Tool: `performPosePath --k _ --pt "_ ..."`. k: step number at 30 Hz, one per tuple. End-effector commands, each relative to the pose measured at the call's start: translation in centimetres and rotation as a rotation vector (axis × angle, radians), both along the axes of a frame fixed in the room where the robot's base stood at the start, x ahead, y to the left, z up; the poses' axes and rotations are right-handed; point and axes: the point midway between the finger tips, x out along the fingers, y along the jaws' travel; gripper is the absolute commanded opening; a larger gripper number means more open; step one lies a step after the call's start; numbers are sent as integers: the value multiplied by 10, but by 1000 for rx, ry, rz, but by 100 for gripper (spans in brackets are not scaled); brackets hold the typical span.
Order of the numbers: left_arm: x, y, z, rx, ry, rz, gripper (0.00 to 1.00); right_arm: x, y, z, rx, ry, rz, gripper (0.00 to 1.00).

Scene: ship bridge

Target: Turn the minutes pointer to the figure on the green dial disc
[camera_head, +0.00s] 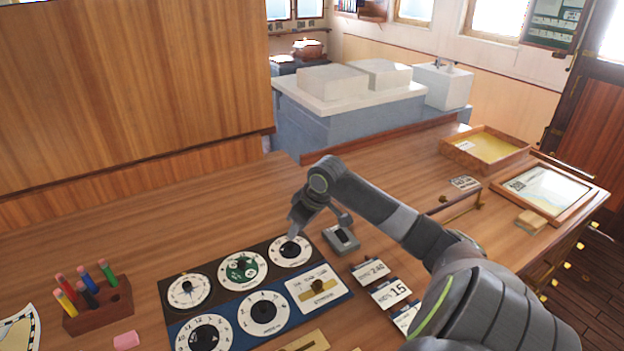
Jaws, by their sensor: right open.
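A dial panel (222,304) lies on the desk, with round white dials in two rows. The dial with the green disc (242,268) is in the middle of the back row; its figure is too small to read. The other dials are a back-left dial (188,291), a back-right dial (291,251), a front-left dial (204,334) and a front-middle dial (263,313). I cannot tell which carries the minutes pointer. My right gripper (318,223) is open and empty above the panel's back right, near the back-right dial. My left gripper is out of view.
A small grey box (341,238) and number cards (390,292) stand to the right. A pen block (98,306) and pink eraser (126,340) are at left. The desk behind the panel is clear.

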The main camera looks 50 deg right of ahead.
Motion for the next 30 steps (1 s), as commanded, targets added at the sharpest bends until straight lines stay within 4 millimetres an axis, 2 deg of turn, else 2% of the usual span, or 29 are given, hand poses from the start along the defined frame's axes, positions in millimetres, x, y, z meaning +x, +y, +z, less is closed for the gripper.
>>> performPosePath --k 6,15,21,30 --pt "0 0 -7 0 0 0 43 -15 -4 37 -7 -1 0 43" --pt "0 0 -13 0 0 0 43 -32 -6 77 -6 1 0 43" --pt "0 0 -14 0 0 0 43 -38 -6 91 -2 0 0 43" --pt "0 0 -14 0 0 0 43 -39 -5 95 1 1 0 43"
